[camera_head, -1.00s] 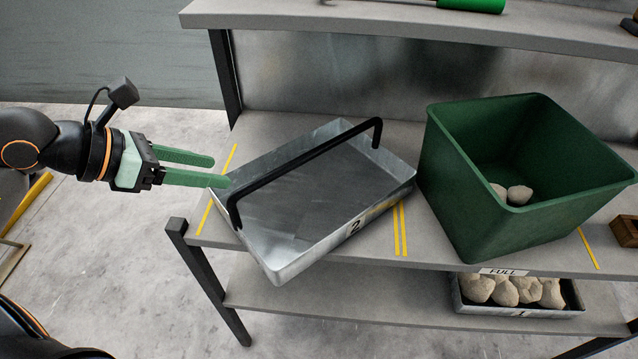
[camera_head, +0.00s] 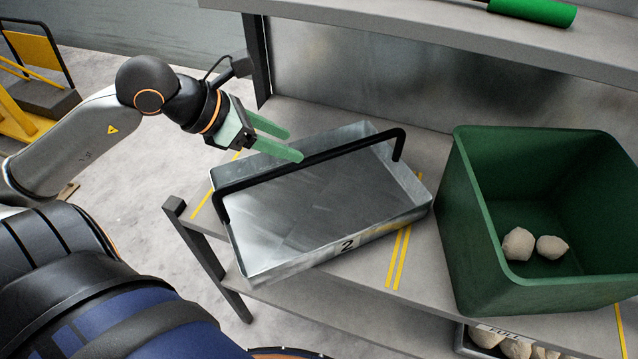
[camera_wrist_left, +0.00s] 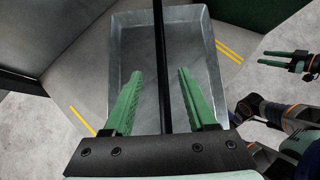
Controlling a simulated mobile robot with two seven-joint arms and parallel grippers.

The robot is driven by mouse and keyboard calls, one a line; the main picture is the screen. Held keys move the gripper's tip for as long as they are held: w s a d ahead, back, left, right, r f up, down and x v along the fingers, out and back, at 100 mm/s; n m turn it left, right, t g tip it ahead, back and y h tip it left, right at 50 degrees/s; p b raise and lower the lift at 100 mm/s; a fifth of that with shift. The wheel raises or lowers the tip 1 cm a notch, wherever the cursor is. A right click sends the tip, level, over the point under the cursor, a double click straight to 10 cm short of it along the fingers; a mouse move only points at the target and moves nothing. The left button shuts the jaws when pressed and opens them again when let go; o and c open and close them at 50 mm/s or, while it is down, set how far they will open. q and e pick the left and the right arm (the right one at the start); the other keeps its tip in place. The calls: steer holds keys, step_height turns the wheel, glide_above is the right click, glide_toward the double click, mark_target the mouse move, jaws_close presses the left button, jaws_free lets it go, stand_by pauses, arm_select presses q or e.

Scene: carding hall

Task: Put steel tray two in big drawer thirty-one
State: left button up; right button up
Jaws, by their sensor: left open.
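Steel tray two (camera_head: 345,247) is a shallow, empty metal tray marked "2" with a black bar handle (camera_head: 330,157) across its top. It lies askew on the grey shelf, its near corner at the front edge. My left gripper (camera_head: 294,146) is open, with its green fingertips over the tray close to the handle. In the left wrist view the handle (camera_wrist_left: 160,60) runs between the spread fingers (camera_wrist_left: 157,95); I cannot tell whether they touch it. My right gripper (camera_wrist_left: 284,59) shows at the right of that view, fingers apart and empty. No big drawer thirty-one is in view.
A green bin (camera_head: 470,210) with two pale lumps stands right of the tray. Below is a tray of lumps labelled "FULL" (camera_head: 506,331). Yellow lines (camera_head: 398,255) mark the shelf. An upper shelf (camera_head: 400,28) holds a green cylinder (camera_head: 535,11).

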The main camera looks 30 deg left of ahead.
mark_target(314, 156)
arm_select(q)
steer(key=x, duration=0.3)
steer(key=shift+w+f, duration=0.1)
steer(key=shift+w, duration=0.05)
steer(key=shift+s+x, duration=0.25)
steer(key=shift+x, duration=2.55)
steer(key=shift+d+f, duration=0.1)
steer(key=shift+d, duration=0.05)
jaws_close()
